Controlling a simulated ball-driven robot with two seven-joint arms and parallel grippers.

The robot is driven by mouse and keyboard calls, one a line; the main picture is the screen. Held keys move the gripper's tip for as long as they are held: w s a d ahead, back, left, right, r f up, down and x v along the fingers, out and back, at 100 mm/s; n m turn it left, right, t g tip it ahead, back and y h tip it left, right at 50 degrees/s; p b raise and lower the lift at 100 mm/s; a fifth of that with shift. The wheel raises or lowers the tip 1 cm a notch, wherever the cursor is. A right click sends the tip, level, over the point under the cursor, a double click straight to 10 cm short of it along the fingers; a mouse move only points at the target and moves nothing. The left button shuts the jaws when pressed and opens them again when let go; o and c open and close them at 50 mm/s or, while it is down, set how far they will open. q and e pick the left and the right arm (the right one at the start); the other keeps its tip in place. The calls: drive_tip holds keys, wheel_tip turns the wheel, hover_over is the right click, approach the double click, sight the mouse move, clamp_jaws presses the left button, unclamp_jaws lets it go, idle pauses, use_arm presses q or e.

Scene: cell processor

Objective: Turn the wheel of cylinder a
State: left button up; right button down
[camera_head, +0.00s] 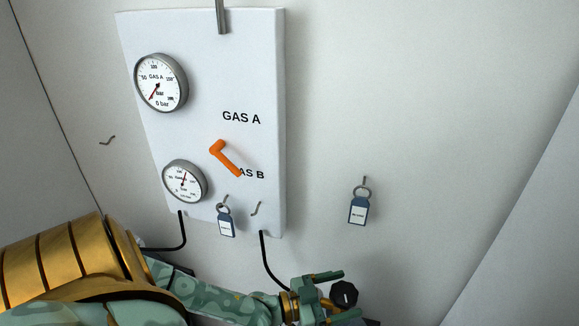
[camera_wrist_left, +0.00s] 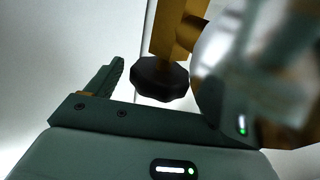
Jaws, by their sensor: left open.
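A black knobbed wheel (camera_head: 344,293) shows at the bottom of the head view. In the left wrist view the black wheel (camera_wrist_left: 160,82) sits on a brass valve (camera_wrist_left: 178,30). No label shows which cylinder it belongs to. My left gripper (camera_head: 352,294) is open, with one finger on each side of the wheel in the head view. In the wrist view the wheel lies between the dark left finger and the blurred right finger, with a gap to the left one. I cannot tell if the right finger touches it. The cylinder body is hidden. My right gripper is out of view.
A white panel (camera_head: 205,60) on the wall carries two gauges (camera_head: 161,83) (camera_head: 185,181) and an orange lever (camera_head: 225,158). Blue key tags (camera_head: 226,222) (camera_head: 358,210) hang from hooks. Black hoses (camera_head: 264,260) run down from the panel. The wall to the right is mostly clear.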

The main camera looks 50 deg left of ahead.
use_arm(q)
drive_tip(key=v, duration=1.3)
drive_tip(key=shift+s, duration=0.25)
drive_tip(key=shift+a, duration=0.15)
